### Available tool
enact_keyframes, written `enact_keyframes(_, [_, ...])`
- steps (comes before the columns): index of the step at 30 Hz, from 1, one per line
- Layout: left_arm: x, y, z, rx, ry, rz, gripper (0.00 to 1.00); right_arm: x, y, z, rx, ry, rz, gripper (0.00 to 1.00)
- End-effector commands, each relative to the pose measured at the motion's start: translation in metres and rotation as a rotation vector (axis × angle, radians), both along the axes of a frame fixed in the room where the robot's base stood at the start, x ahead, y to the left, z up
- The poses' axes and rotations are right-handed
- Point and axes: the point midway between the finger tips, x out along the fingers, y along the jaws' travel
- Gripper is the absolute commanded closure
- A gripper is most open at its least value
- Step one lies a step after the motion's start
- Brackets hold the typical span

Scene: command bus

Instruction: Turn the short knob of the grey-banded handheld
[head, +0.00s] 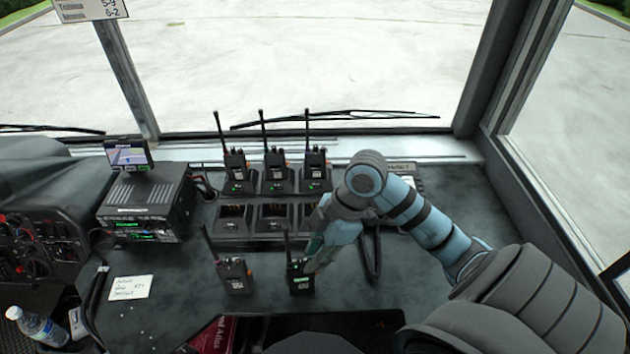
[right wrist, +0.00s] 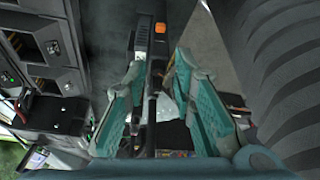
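Two black handhelds with antennas stand on the dash in front of the charger: a left one (head: 234,276) and a right one (head: 300,280). I cannot make out a grey band on either. My right gripper (head: 312,262) is down beside the top of the right handheld and partly covers it. In the right wrist view, the teal fingers are apart, with a black handheld (right wrist: 144,42) showing beyond the fingertips and its dark antenna running between them. An orange part (right wrist: 160,29) shows on its side. The short knob is not clear. My left gripper is not in view.
Several more handhelds (head: 274,171) stand in the charger's back row; its front slots (head: 235,220) look empty. A radio unit with a screen (head: 145,205) stands left. A note (head: 130,287) and a bottle (head: 38,327) are at lower left. A coiled cord hangs right of the gripper.

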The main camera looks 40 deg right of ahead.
Motion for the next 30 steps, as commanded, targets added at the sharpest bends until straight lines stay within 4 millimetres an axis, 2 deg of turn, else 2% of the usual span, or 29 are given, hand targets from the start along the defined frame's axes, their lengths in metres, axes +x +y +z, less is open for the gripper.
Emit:
enact_keyframes(1, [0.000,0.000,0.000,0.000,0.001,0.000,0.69,0.000,0.000,0.000,0.000,0.000,0.000,0.89])
enact_keyframes(3, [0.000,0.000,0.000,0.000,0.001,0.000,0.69,0.000,0.000,0.000,0.000,0.000,0.000,1.00])
enact_keyframes(9, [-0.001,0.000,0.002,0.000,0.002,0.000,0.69,0.001,0.000,0.001,0.001,0.000,0.022,1.00])
enact_keyframes(16, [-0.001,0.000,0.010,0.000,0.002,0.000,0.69,0.003,0.000,0.002,0.003,0.000,0.241,1.00])
enact_keyframes(29, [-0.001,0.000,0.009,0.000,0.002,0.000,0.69,0.003,0.000,0.000,0.001,0.000,0.251,1.00])
enact_keyframes(30, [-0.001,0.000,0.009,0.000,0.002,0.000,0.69,0.003,-0.001,0.000,0.001,-0.002,0.251,0.87])
